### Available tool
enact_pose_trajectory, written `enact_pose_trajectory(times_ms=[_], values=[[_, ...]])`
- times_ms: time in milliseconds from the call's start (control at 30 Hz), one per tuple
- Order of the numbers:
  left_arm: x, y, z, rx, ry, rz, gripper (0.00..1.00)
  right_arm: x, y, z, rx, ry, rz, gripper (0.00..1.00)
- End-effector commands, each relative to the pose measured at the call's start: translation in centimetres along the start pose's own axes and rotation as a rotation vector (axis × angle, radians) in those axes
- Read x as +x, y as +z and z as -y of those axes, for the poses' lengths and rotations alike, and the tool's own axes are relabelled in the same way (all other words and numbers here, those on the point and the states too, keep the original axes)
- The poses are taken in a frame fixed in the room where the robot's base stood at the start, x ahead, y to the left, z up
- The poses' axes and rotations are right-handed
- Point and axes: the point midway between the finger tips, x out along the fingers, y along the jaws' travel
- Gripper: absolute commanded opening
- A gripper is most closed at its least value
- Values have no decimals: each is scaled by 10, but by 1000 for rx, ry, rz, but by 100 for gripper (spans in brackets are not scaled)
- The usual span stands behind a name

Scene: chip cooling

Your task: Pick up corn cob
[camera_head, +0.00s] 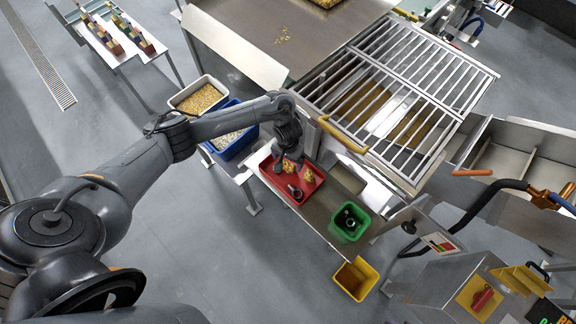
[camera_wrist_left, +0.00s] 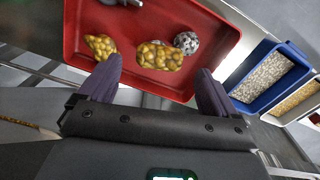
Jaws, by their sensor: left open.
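A red tray (camera_head: 312,187) stands on a metal table and holds yellow, lumpy, corn-like pieces. In the left wrist view, one elongated yellow piece (camera_wrist_left: 160,58) lies in the red tray (camera_wrist_left: 90,15) between my fingers' lines, and a smaller yellow piece (camera_wrist_left: 100,46) lies by the left finger. I cannot tell for sure which is the corn cob. My left gripper (camera_wrist_left: 160,70) is open and empty, its fingers pointing toward the tray; in the head view the left gripper (camera_head: 290,168) is over the tray and partly hides its contents. My right gripper is not in view.
A grey speckled ball (camera_wrist_left: 186,42) lies beside the longer yellow piece. A dark object (camera_head: 296,192) also lies in the tray. A blue bin (camera_head: 236,146) and a white bin (camera_head: 199,95) stand left; a green bin (camera_head: 349,222) stands right. A barred metal rack (camera_head: 400,95) is behind.

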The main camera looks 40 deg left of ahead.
Motion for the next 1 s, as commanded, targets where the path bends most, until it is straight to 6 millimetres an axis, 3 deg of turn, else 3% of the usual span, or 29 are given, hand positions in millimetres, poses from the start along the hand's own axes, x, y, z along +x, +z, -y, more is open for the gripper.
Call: enact_pose_trajectory(times_ms=[200, 533, 900, 1000], values=[[25, 2, -1, 0, 0, 1, 92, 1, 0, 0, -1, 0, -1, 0], [30, 1, -1, 1, 1, -1, 92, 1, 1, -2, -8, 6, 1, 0], [29, 1, -1, 1, 1, -1, 35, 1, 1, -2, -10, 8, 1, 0], [29, 1, -1, 1, 1, -1, 27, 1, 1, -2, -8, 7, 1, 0]])
